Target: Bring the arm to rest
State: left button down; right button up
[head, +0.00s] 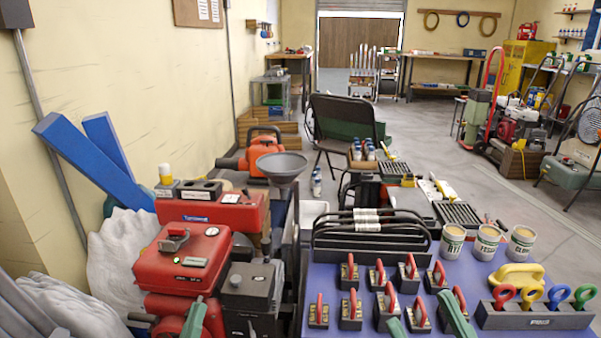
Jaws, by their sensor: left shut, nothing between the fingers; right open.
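My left gripper (197,314) shows at the bottom left as green fingers close together, in front of the red engine machine (182,262). It is shut with nothing in it; I cannot tell whether it touches the machine. My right gripper (420,308) shows at the bottom right as two green fingers spread apart, over the blue table top (345,246). It is open, and no object is seen held in it. Its fingers lie in front of or close to the red-handled blocks (377,278). The rest of both arms is out of view.
Several red-handled blocks stand in rows on the table. Three labelled cups (487,243), a yellow handle piece (516,276) and a grey rack (532,316) with coloured rings are at right. Black wire racks (368,236) stand behind. A grey funnel (281,166) rises beyond the red machine.

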pick_arm(q)
jog(key=s+d+r+m+g+h+p, duration=0.1)
jog(key=s+d+r+m+h, duration=0.2)
jog(key=s+r+m+h, duration=0.35)
jog(key=s+d+r+m+g+h, duration=0.15)
jog(key=s+r+m+h, duration=0.25)
jog(key=s+r+m, duration=0.45)
jog(key=w+a+f+n+g+y+p, duration=0.2)
jog(key=w+f+n+g+y+p, duration=0.2)
jog(key=w+n+y+p, duration=0.9)
pick_arm(e)
jog(key=w+d+f+m+g+h+p, duration=0.35)
jog(key=w+f+m+h, duration=0.3)
jog(key=h, duration=0.35)
pick_arm(q)
jog(key=s+a+f+m+g+p, duration=0.2)
jog(key=s+f+g+p, duration=0.6)
jog(key=s+p, duration=0.6)
notch_tip(320, 180, down, 2)
jog(key=shift+m+p, duration=0.3)
jog(key=shift+m, duration=0.5)
pick_arm(e)
jog(key=s+d+f+m+g+h, duration=0.1)
jog(key=s+f+m+g+h, duration=0.2)
jog(key=s+f+g, duration=0.5)
jog(key=shift+s+f+g, duration=0.35)
jog(key=shift+s+g, duration=0.1)
jog(key=shift+g, duration=0.2)
